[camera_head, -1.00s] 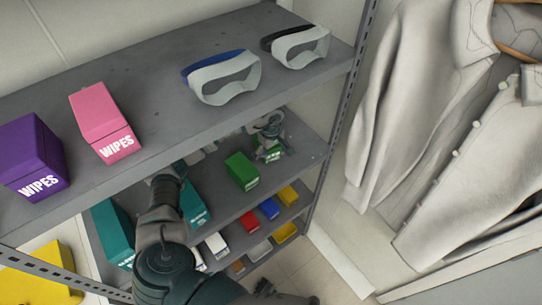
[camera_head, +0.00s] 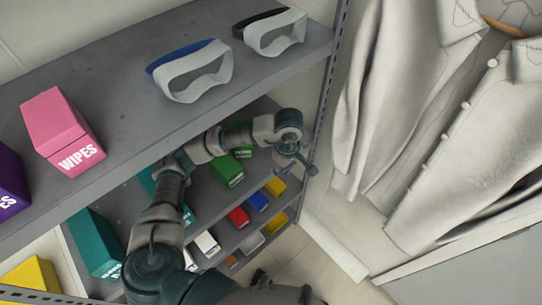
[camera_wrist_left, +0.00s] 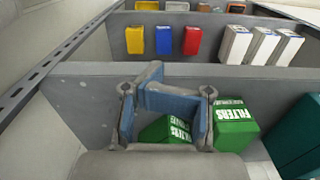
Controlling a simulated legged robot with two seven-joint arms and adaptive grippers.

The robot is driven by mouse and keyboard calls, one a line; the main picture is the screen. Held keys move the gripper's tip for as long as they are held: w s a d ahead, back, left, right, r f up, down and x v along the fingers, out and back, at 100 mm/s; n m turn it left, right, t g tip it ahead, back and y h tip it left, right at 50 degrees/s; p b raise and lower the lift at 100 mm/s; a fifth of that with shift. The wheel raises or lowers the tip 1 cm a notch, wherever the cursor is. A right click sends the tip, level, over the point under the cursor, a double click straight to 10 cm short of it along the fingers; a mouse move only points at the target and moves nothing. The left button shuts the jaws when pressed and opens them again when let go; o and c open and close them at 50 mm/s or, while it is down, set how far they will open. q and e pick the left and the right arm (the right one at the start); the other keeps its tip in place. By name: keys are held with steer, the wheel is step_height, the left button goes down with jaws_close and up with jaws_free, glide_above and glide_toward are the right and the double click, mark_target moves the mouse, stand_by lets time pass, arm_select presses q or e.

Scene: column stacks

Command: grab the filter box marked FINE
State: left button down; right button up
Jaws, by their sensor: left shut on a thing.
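My left gripper (camera_head: 293,160) reaches past the shelf's right part in the head view. In the left wrist view its blue-padded fingers (camera_wrist_left: 166,112) are shut on a tilted green filter box (camera_wrist_left: 168,130). A second green filter box (camera_wrist_left: 236,124) stands upright just right of the fingers. A green box (camera_head: 228,171) also shows on the middle shelf in the head view, with more green partly behind my arm. The held box cannot be made out in the head view. My right gripper is not in view.
Goggles (camera_head: 195,72) and wipes boxes (camera_head: 62,130) stand on the top shelf (camera_head: 120,95). Teal boxes (camera_head: 97,245) stand left on the middle shelf. Red, blue, yellow and white boxes sit lower. A shelf post (camera_head: 325,105) and hanging coats (camera_head: 400,100) are at the right.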

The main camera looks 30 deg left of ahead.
arm_select(q)
steer(key=d, duration=0.1)
steer(key=s+d, duration=0.1)
steer(key=shift+s+d, duration=0.3)
steer(key=shift+d, duration=0.05)
steer(key=shift+c, duration=1.9)
jaws_free()
steer(key=shift+d, duration=0.2)
